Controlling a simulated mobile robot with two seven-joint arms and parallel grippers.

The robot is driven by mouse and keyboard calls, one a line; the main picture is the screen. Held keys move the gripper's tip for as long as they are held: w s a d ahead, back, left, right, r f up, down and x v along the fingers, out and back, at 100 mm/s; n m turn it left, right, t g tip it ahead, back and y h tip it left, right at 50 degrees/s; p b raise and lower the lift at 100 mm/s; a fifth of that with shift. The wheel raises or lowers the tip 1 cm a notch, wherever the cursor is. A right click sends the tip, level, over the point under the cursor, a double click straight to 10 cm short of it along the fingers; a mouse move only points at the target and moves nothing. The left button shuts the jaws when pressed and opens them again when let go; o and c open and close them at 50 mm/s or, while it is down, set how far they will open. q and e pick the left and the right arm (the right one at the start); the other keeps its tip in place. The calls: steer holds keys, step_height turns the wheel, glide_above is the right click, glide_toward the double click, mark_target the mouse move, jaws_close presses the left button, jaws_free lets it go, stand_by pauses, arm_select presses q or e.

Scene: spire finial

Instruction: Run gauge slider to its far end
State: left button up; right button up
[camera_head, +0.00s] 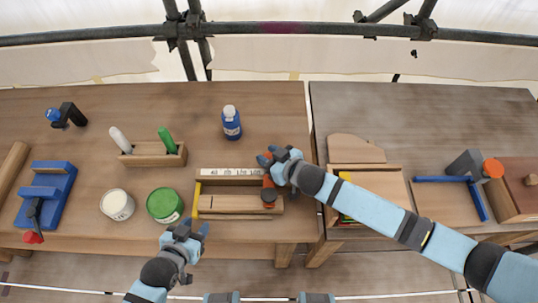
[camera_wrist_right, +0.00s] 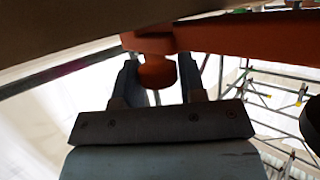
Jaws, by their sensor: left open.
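The gauge (camera_head: 240,215) is a wooden frame with a white numbered strip (camera_head: 230,172) along its back and a yellow piece at its left end. Its orange slider (camera_head: 269,196) sits at the right end of the strip. My right gripper (camera_head: 268,160) is at the slider's back end and partly hides it. In the right wrist view, the slider's round orange knob (camera_wrist_right: 157,72) is between my right gripper's fingers (camera_wrist_right: 162,82), with light showing beside it. My left gripper (camera_head: 188,231) is open and empty, in front of the gauge's left side.
A green tin (camera_head: 165,205) and a white tin (camera_head: 117,205) stand left of the gauge. A blue bottle (camera_head: 231,123) is behind it. A wooden holder (camera_head: 153,154) with two markers is at back left. The right bench (camera_head: 430,110) has clear space behind its wooden pieces.

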jaws_close()
steer(key=d+p, duration=0.1)
steer(key=d, duration=0.4)
steer(key=o, duration=0.5)
jaws_free()
steer(key=shift+a, duration=0.15)
step_height(320, 180, up, 20)
steer(key=shift+b, duration=0.35)
